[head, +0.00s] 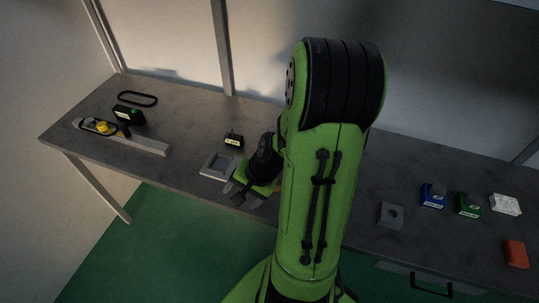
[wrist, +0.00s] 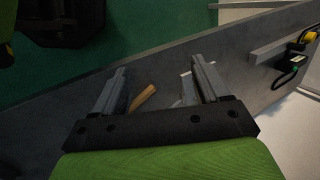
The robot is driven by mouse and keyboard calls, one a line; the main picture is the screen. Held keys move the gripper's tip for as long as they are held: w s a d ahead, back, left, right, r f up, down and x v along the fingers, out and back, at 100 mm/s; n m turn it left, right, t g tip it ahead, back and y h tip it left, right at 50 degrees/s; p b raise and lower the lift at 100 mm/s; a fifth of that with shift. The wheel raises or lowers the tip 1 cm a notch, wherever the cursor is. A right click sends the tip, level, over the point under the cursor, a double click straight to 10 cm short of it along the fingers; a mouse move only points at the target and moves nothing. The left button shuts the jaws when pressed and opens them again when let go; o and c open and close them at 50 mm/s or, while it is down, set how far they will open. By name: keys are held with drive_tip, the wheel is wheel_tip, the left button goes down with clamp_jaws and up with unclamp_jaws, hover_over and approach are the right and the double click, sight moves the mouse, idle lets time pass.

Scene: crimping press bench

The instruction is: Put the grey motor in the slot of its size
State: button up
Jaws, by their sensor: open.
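No thing in view is clearly the grey motor; my arm hides the middle of the bench in the head view. A grey block with a round dark hole (head: 391,214) sits on the bench right of my arm; I cannot tell whether it is the slot. My gripper (head: 236,193) is low at the bench's front edge, beside a shallow grey tray (head: 207,173). In the wrist view my gripper (wrist: 160,82) is open, its two fingers apart. A brown-orange bar (wrist: 143,97) shows between them, nearer the left finger, and a pale grey edge (wrist: 186,89) shows by the right finger.
A small black labelled box (head: 233,141) stands behind the tray. At left lie a metal rail (head: 150,147), a yellow part (head: 102,127), a black box (head: 129,115) and a belt (head: 137,99). Blue (head: 433,196), green (head: 468,205), white (head: 505,204) and orange (head: 516,253) items sit at right.

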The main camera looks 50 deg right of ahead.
drive_tip(key=s+d+f+m+t+h+b, duration=0.1)
drive_tip(key=d+f+m+t+h, duration=0.1)
drive_tip(key=d+m, duration=0.4)
drive_tip(key=s+d+f+m+t+h+b, duration=0.1)
drive_tip(key=d+f+m+t+h, duration=0.2)
drive_tip(key=d+m, duration=0.3)
drive_tip(key=s+d+f+m+t+h+b, duration=0.1)
drive_tip(key=d+m, duration=0.5)
drive_tip(key=m, duration=0.8)
wheel_tip(320, 180, down, 3)
drive_tip(key=shift+f+m+t+h+b, duration=0.1)
drive_tip(key=shift+m+t+h+b, duration=0.2)
drive_tip(key=shift+t+h, duration=0.7)
drive_tip(key=x, duration=0.4)
drive_tip(key=r+x, duration=0.1)
drive_tip(key=x, duration=0.2)
drive_tip(key=shift+w+d, duration=0.1)
drive_tip(key=shift+w, duration=0.15)
drive_tip(key=x, duration=0.5)
drive_tip(key=shift+w+p, duration=0.35)
drive_tip(key=shift+s, duration=0.1)
drive_tip(key=shift+c, duration=1)
drive_tip(key=shift+r, duration=0.1)
drive_tip(key=c, duration=1.1)
wheel_tip(320, 180, up, 10)
drive_tip(key=p, duration=0.2)
drive_tip(key=shift+p, duration=0.4)
